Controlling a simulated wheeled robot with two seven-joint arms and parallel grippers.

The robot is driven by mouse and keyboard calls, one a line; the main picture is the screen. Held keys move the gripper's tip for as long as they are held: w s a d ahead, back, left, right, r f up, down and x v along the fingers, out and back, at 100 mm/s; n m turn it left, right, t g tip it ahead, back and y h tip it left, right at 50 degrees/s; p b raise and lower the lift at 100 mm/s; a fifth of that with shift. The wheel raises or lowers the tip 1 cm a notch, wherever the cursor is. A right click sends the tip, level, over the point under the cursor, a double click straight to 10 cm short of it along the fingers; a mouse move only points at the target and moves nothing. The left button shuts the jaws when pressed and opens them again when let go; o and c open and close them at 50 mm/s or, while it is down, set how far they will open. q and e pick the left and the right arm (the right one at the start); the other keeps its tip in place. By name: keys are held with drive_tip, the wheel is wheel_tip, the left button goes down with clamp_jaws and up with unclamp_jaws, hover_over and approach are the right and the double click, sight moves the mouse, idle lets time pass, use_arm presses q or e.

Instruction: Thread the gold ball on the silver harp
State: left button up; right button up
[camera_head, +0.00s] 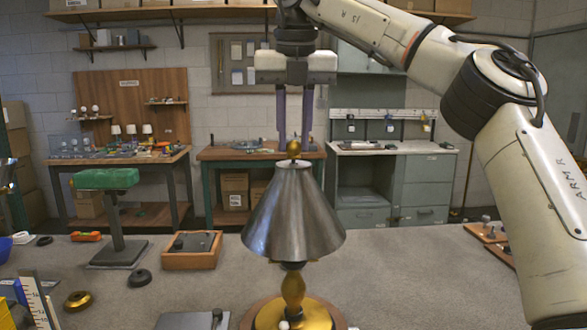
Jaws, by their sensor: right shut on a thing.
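My right gripper (293,146) hangs straight down above the lamp at the picture's centre. Its two dark fingers are shut on the small gold ball (293,148). The ball is right at the top of the conical grey metal shade (293,215); I cannot tell whether it touches what is under it. The silver harp is hidden by the shade, apart from perhaps a bit of its top. Below the shade stand the lamp's gold stem (293,289) and gold foot on a round wooden base (252,316). My left gripper is not in view.
On the grey table, left of the lamp, are a wooden tray (191,261), a stand with a green pad (106,179), a black ring (139,278) and a gold ring (78,300). A wooden board (484,233) lies at the right. The table right of the lamp is mostly clear.

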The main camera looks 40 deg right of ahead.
drive_tip(key=shift+f+b, duration=0.4)
drive_tip(key=shift+f, duration=0.1)
idle(1.0)
drive_tip(key=o, duration=0.4)
clamp_jaws()
drive_tip(key=shift+f, duration=0.25)
